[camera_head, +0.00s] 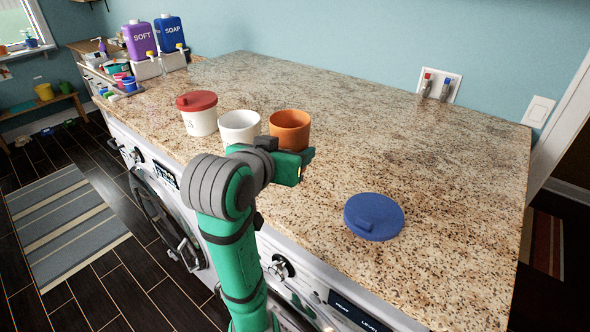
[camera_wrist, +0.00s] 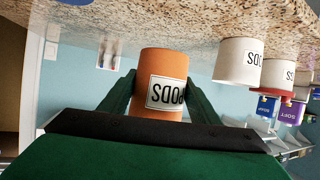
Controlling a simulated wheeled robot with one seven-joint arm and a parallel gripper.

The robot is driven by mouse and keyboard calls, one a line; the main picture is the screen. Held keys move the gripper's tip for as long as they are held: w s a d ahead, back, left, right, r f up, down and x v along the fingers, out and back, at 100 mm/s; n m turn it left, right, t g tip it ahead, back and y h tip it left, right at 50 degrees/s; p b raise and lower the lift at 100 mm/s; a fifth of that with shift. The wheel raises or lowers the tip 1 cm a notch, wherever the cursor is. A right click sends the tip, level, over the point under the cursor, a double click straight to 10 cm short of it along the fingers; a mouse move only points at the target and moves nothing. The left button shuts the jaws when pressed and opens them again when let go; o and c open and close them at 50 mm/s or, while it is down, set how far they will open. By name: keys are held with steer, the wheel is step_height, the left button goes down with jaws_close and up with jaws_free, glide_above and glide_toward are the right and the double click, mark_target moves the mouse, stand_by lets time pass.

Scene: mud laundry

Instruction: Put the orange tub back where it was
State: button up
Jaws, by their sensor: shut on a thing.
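The orange tub (camera_head: 290,128) is upright over the granite counter, just right of an open white tub (camera_head: 239,127). It also shows in the wrist view (camera_wrist: 163,68), upside down there, with a white PODS label. My gripper (camera_wrist: 160,80) has one green finger on each side of the orange tub and is shut on it. In the head view my gripper (camera_head: 291,165) hides the tub's lower part. I cannot tell whether the tub's base touches the counter.
A white tub with a red lid (camera_head: 198,113) stands left of the open white tub. A loose blue lid (camera_head: 374,217) lies at the counter's front right. Purple (camera_head: 139,40) and blue (camera_head: 170,33) bottles stand far left. The granite counter (camera_head: 400,130) is clear behind and right.

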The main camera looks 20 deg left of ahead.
steer(key=w+f, duration=0.6)
steer(key=shift+a+f, duration=0.1)
steer(key=shift+a, duration=0.25)
step_height(320, 180, down, 3)
steer(key=shift+d+f, duration=0.2)
steer(key=shift+d, duration=0.1)
steer(key=shift+a+f, duration=0.1)
steer(key=shift+a, duration=0.05)
steer(key=o, duration=1.7)
steer(key=shift+a, duration=0.1)
steer(key=v, duration=1.2)
steer(key=shift+s, duration=0.1)
